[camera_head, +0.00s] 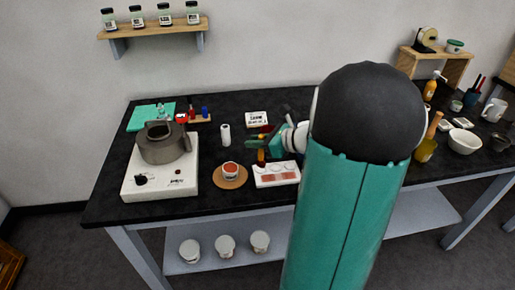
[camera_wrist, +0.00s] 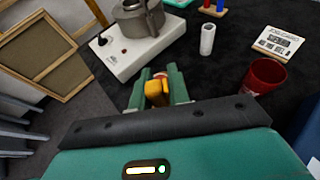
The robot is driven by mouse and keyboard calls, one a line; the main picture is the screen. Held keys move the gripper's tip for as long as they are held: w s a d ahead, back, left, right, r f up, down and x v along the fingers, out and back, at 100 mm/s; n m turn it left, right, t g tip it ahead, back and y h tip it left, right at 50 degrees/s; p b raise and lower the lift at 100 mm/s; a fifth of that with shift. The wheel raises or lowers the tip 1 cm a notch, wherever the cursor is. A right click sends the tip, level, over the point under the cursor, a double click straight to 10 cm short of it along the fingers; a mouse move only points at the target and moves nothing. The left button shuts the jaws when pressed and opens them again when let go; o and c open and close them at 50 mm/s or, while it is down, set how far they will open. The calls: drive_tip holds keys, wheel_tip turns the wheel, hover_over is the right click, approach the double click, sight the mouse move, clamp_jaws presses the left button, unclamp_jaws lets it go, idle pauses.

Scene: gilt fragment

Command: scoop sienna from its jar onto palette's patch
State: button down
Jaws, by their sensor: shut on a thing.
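The jar (camera_head: 230,169) of red-brown sienna stands on a round brown mat (camera_head: 230,183). The white palette (camera_head: 262,181) with reddish patches lies just right of the jar. My gripper (camera_head: 262,149) is above the palette's back left part, right of and behind the jar. My gripper (camera_wrist: 157,91) is shut on a yellow-orange tool (camera_wrist: 154,93); its lower end also shows in the head view (camera_head: 261,158). Its working tip is hidden, so I cannot tell whether it carries sienna. A small reddish-and-white bit beyond the fingers in the wrist view may be the jar.
A hot plate (camera_head: 158,187) with a grey pot (camera_head: 165,148) stands at left. A white cylinder (camera_head: 225,135) and a label card (camera_head: 257,118) stand behind. A red cup (camera_wrist: 264,76) is right of my gripper in the wrist view. Bottles and a bowl (camera_head: 465,141) are at right.

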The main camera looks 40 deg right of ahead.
drive_tip(key=shift+r, duration=1.1)
